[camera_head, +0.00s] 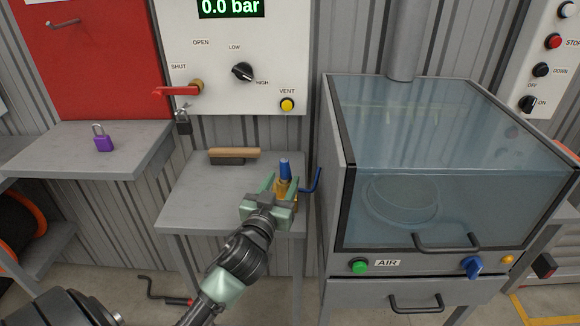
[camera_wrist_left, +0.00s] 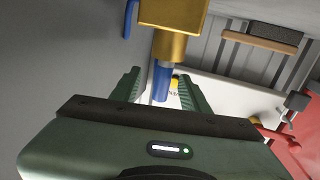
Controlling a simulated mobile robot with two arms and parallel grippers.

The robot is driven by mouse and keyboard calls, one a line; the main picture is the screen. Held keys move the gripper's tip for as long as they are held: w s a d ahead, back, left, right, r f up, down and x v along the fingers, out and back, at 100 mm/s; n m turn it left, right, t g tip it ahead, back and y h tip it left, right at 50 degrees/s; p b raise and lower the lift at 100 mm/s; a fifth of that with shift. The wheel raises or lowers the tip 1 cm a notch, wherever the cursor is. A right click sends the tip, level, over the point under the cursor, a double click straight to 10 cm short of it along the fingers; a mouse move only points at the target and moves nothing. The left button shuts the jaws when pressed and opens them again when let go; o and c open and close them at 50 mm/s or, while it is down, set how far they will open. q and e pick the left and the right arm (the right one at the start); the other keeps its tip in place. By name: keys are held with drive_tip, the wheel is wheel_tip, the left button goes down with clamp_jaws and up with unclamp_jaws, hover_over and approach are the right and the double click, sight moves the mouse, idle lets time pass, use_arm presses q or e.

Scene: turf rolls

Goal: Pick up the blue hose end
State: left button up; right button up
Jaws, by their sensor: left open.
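The blue hose end (camera_head: 285,167) stands upright on a brass fitting (camera_head: 281,187) at the right side of the small grey table. My left gripper (camera_head: 285,184) is open, its green fingers on either side of the fitting in the head view. In the left wrist view the blue hose end (camera_wrist_left: 161,82) shows between the two open fingers (camera_wrist_left: 161,84), below the brass fitting (camera_wrist_left: 180,32). I cannot tell whether a finger touches it. My right gripper is not in view.
A wooden-handled brush (camera_head: 234,154) lies at the back of the small table (camera_head: 190,190). A blue bent lever (camera_head: 316,181) is close right of the fitting, beside the glass-fronted cabinet (camera_head: 348,215). A purple padlock (camera_head: 103,143) sits on the left shelf. The table's left part is clear.

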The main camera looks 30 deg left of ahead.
sight(284, 174)
use_arm(q)
drive_tip(key=shift+w+a+r, duration=0.15)
drive_tip(key=shift+w+r, duration=0.05)
drive_tip(key=shift+w, duration=0.2)
drive_tip(key=shift+p+x, duration=0.3)
drive_tip(key=shift+x, duration=0.9)
drive_tip(key=x, duration=0.3)
drive_tip(key=shift+w+a+f, duration=0.1)
drive_tip(key=shift+w+a, duration=0.1)
drive_tip(key=shift+a, duration=0.1)
drive_tip(key=shift+w, duration=0.15)
drive_tip(key=c, duration=0.8)
clamp_jaws()
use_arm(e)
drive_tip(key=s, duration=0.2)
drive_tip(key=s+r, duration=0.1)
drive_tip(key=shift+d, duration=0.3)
